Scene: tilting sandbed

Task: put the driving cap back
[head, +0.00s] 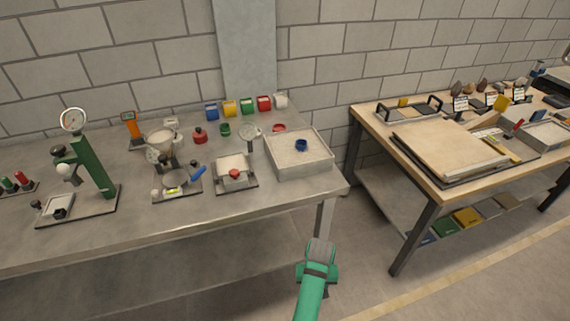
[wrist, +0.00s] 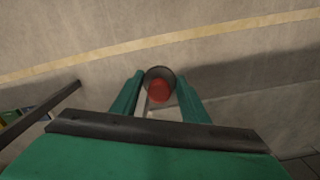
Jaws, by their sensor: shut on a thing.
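In the wrist view my gripper (wrist: 158,98) is shut on a dark round piece with a red middle (wrist: 160,87). The piece sits between the two green fingertips, with the floor behind it. I cannot tell for certain that it is the driving cap. In the head view my green arm reaches up from the bottom, in front of the left table (head: 130,231) and over the floor. The held piece cannot be made out there. A sand tray (head: 329,161) stands at that table's right end, with a blue ring-like piece (head: 301,145) on its sand.
Small red (head: 200,136) and green (head: 225,130) pieces stand left of the tray. A row of coloured blocks (head: 229,108) lines the back. A green press stand (head: 91,165) is far left. The wooden table (head: 432,188) stands right, across a floor gap.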

